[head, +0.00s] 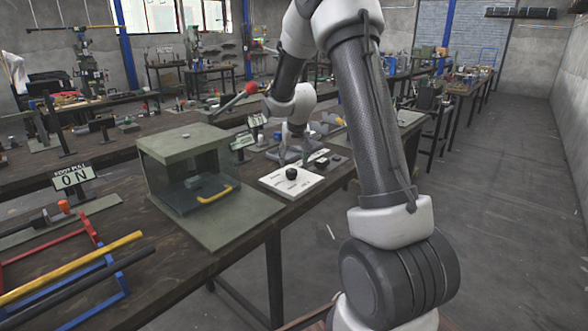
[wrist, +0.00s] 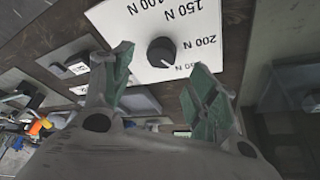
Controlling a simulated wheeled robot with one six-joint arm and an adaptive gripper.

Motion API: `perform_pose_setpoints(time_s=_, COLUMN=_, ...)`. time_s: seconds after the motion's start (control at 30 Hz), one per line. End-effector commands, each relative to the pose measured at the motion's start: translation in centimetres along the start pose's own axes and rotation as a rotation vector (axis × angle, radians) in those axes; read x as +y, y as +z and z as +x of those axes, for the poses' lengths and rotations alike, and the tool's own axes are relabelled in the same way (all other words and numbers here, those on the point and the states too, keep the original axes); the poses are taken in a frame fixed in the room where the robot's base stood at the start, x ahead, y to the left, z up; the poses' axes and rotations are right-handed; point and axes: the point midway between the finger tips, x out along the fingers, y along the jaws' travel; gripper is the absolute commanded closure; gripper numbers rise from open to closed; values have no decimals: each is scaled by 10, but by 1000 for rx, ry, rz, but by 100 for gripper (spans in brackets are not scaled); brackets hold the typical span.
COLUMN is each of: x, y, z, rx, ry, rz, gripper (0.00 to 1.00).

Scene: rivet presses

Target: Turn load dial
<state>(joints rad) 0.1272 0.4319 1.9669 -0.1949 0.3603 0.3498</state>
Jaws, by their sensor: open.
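The load dial is a round black knob (head: 291,173) on a white plate (head: 272,180) at the front edge of the bench, right of a green press housing. In the wrist view the knob (wrist: 161,51) sits on the white plate (wrist: 135,20), with inverted labels 100 N, 150 N and 200 N around it. A light mark on the knob lies on its lower right side. My gripper (head: 290,158) is above and just behind the plate. In the wrist view its green-padded fingers (wrist: 163,66) are apart, one on each side of the knob, without visible contact.
The green housing (head: 185,142) with a clear guard and yellow handle (head: 214,194) stands left of the dial. A red-knobbed lever (head: 251,88) rises behind it. Other dark knobs (head: 335,160) are near the plate. Open floor lies to the right.

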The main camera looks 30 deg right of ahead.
Motion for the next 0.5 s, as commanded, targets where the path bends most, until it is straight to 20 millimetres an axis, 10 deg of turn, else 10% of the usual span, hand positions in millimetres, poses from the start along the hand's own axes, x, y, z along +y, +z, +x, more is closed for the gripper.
perform_pose_setpoints(time_s=0.5, x=0, y=1, z=60, rx=-2, ry=0, rz=-2, gripper=41)
